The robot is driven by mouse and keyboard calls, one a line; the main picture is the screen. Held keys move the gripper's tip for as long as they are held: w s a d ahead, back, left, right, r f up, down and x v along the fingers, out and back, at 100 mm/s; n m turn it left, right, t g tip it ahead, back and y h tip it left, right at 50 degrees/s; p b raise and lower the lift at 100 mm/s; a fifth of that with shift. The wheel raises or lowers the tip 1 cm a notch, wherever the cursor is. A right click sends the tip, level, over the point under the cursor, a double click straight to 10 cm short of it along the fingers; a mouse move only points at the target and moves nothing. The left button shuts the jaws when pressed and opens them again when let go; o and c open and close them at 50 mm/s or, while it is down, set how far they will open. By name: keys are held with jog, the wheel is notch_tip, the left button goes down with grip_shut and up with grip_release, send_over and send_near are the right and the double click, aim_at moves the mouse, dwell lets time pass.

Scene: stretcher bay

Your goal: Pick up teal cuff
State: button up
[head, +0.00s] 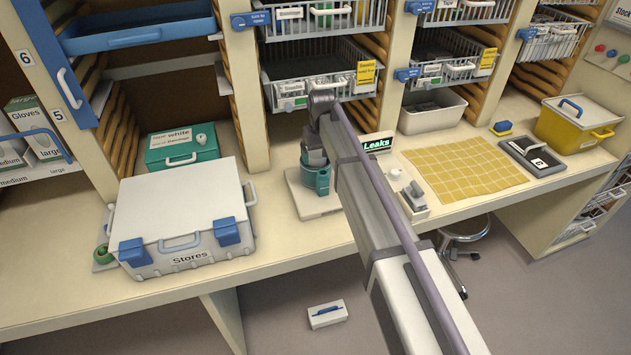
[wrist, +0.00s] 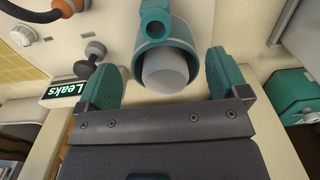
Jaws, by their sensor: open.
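The teal cuff (wrist: 166,44) is a round ring with a small looped lug on one side, seen near the top middle of the wrist view. It sits around a pale grey cylinder (wrist: 168,72). In the head view the cuff (head: 322,181) stands on a pale base plate (head: 317,205) on the counter, partly hidden by my arm. My gripper (wrist: 166,66) is open, with a teal-padded finger on each side of the cuff. Gaps show between the pads and the cuff, and nothing is held. In the head view my gripper's tip (head: 313,152) is over the cuff and hard to make out.
A black "Leaks" sign (head: 377,144) and a small grey block (head: 413,200) stand right of the cuff. The white Stores case (head: 180,210) and teal box (head: 182,146) are left. Wire baskets (head: 313,78) hang above. A yellow grid mat (head: 464,168) lies further right.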

aim_at(322, 170)
notch_tip(322, 170, down, 8)
jog(key=b, duration=0.6)
jog(key=shift+d+f, duration=0.15)
jog(key=shift+f, duration=0.05)
jog(key=shift+s+r, duration=0.1)
jog(key=shift+r, duration=0.15)
jog(key=c, duration=1.6)
notch_tip(322, 170, up, 18)
jog(key=p, duration=1.8)
